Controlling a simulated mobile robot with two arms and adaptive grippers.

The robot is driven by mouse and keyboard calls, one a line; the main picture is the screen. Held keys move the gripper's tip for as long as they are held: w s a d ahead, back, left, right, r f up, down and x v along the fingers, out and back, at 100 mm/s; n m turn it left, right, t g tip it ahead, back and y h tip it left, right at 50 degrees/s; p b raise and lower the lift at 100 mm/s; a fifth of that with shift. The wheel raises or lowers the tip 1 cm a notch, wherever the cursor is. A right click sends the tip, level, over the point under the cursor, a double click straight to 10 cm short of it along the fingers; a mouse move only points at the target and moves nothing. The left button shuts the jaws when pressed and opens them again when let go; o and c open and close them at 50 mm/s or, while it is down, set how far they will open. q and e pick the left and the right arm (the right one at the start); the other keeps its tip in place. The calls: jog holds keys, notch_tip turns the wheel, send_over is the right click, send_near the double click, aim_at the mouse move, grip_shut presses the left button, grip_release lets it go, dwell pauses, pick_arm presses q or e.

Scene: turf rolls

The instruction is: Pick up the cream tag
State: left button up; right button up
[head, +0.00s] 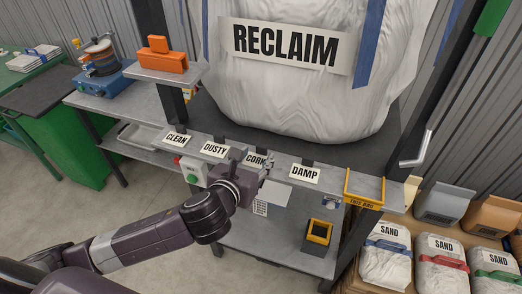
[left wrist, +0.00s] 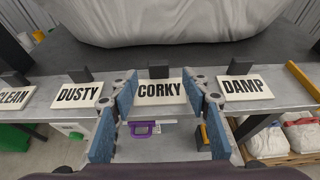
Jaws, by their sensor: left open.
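Several cream tags with black letters stand in a row along the front edge of the grey shelf. The CORKY tag (left wrist: 160,92) lies between the fingers of my left gripper (left wrist: 165,105) in the left wrist view, and I see no clear contact. The DUSTY tag (left wrist: 78,95) is to its left and the DAMP tag (left wrist: 245,87) to its right. In the head view my left gripper (head: 262,170) is at the shelf edge and partly covers the CORKY tag (head: 254,159). It is open. The CLEAN tag (head: 176,140) is at the far left. My right gripper is out of view.
A big white RECLAIM bag (head: 300,90) hangs behind the tags. A yellow frame (head: 365,202) is right of the DAMP tag. A yellow and black box (head: 318,233) sits on the lower shelf. Sand bags (head: 384,256) stand at the right.

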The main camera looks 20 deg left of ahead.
aim_at(261, 148)
pick_arm(q)
jog(key=shift+w+r+p, duration=0.1)
jog(key=shift+w+p, duration=0.8)
jog(key=shift+w, duration=0.2)
jog(key=x, duration=0.2)
jog(key=shift+w, duration=0.3)
jog(key=shift+w+f+p, duration=0.3)
jog(key=shift+w+f, duration=0.05)
jog(key=shift+f, duration=0.05)
jog(key=c, duration=0.7)
jog(key=shift+s, duration=0.1)
jog(key=c, duration=0.3)
jog(key=shift+c, duration=0.2)
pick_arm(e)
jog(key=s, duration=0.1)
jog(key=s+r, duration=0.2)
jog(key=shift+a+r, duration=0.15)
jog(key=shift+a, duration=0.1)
pick_arm(q)
jog(key=shift+r, duration=0.15)
